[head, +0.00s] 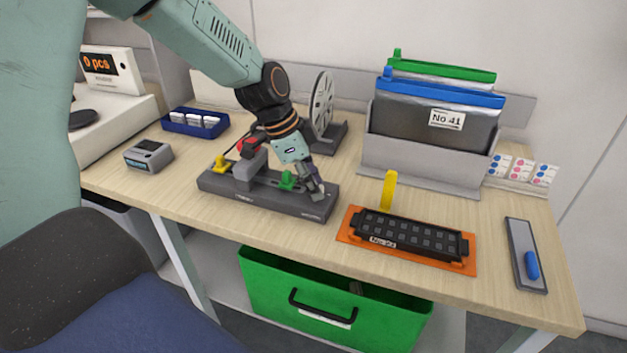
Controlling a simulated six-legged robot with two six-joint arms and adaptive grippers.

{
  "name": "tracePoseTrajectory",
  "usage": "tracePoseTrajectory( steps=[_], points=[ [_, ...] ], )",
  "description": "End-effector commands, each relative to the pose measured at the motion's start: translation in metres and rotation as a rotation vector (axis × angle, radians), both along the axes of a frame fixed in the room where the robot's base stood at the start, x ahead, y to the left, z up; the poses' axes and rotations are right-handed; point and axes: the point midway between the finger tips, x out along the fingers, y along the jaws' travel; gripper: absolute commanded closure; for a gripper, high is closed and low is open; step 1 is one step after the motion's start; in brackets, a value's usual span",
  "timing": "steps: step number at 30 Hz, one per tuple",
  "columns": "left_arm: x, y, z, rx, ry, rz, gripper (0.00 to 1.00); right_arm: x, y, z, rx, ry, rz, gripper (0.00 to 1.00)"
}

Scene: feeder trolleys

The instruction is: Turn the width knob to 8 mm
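A dark grey fixture (270,198) lies along the front middle of the table. It carries a yellow piece (220,162) at its left end, a red piece (246,146) behind, and a green piece (288,179) near its middle. My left gripper (318,192) points down at the fixture's right end, its fingertips at or just above the top. The fingers look close together, but I cannot tell whether they hold anything. No width knob shows clearly; the gripper covers part of the right end. No 8 mm mark is readable. My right gripper is not in view.
A reel (321,104) stands behind my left gripper. An orange tray (405,256) with a black grid part and a grey bin (420,165) of folders are to the right. A small grey device (148,156) and blue box (195,123) are left. A green crate (270,285) sits below.

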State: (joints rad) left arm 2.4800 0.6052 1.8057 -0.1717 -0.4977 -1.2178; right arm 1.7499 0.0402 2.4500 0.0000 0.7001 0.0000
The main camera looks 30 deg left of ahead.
Motion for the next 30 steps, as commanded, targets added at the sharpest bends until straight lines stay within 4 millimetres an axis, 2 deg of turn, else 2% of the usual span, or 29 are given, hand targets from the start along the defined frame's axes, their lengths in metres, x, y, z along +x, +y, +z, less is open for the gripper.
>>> tracePoseTrajectory(
  steps=[1,10,30],
  points=[
    [-0.0002,0.0001,-0.0001,0.000,0.000,0.000,0.74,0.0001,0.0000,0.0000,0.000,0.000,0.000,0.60],
    [-0.0001,0.0001,0.0001,0.000,0.000,0.000,1.00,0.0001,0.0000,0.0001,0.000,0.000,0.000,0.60],
    [-0.0001,-0.0004,0.0009,-0.001,-0.001,0.015,1.00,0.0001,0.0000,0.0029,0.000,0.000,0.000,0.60]
  ],
)
